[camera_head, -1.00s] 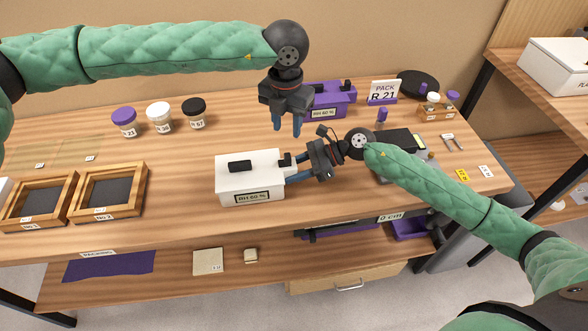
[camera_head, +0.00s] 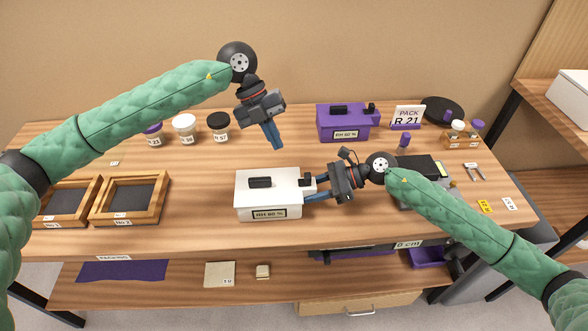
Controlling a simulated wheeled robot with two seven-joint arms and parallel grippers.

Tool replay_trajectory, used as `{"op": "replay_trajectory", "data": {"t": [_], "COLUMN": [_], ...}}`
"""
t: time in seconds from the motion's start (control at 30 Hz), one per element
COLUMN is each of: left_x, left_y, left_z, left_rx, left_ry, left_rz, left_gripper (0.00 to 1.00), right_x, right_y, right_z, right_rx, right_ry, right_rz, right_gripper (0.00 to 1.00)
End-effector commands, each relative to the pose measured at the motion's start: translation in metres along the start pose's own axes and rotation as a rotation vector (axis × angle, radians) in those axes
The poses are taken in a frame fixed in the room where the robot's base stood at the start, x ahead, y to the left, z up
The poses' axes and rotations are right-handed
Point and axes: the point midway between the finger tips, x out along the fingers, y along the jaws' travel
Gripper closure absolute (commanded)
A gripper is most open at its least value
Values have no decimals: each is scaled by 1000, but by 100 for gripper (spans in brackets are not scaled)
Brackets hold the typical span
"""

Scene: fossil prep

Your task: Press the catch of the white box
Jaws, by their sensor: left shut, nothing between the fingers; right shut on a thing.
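The white box (camera_head: 268,208) stands upright on the bench, with a dark handle (camera_head: 260,182) on its lid and an "RH 60 %" label on its front. A small black catch (camera_head: 309,178) sits at its upper right end. My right gripper (camera_head: 310,196) comes in from the right, its blue fingers shut on the box's right end just below the catch; the fingertips are partly hard to make out. My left gripper (camera_head: 277,146) is shut and empty, tilted, with its fingers pointing down behind and above the white box, apart from it and the catch.
A purple box (camera_head: 343,124) of similar shape stands behind, beside the "PACK R 21" sign (camera_head: 407,117). Lidded jars (camera_head: 185,128) stand at back left, wooden trays (camera_head: 128,198) at left. A dark device (camera_head: 411,168) lies behind my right wrist. The bench between trays and white box is clear.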

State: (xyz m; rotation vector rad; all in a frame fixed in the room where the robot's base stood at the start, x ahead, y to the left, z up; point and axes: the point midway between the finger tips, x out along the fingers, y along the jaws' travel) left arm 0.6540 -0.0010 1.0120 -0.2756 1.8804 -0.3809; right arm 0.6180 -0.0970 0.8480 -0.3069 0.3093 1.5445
Motion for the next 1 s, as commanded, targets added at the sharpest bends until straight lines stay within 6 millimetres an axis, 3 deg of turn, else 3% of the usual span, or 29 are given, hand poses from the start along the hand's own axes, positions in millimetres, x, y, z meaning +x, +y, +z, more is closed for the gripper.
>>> {"op": "replay_trajectory", "data": {"t": [0.1, 0.33, 0.77, 1.0], "left_x": [-5, -11, -11, 8], "left_y": [19, 40, 42, 40], "left_z": [4, 8, 8, 7], "left_rx": [-76, -156, -166, -166], "left_ry": [29, 58, 62, 64], "left_rz": [-52, -105, -113, -113], "left_gripper": [100, 100, 100, 100], "right_x": [0, 0, 0, 0], "right_y": [0, 0, 0, 0], "right_z": [0, 0, 0, 0], "right_rx": [0, 0, 0, 0], "right_ry": [0, 0, 0, 0], "right_rz": [0, 0, 0, 0], "right_gripper": [89, 89, 89, 89]}}
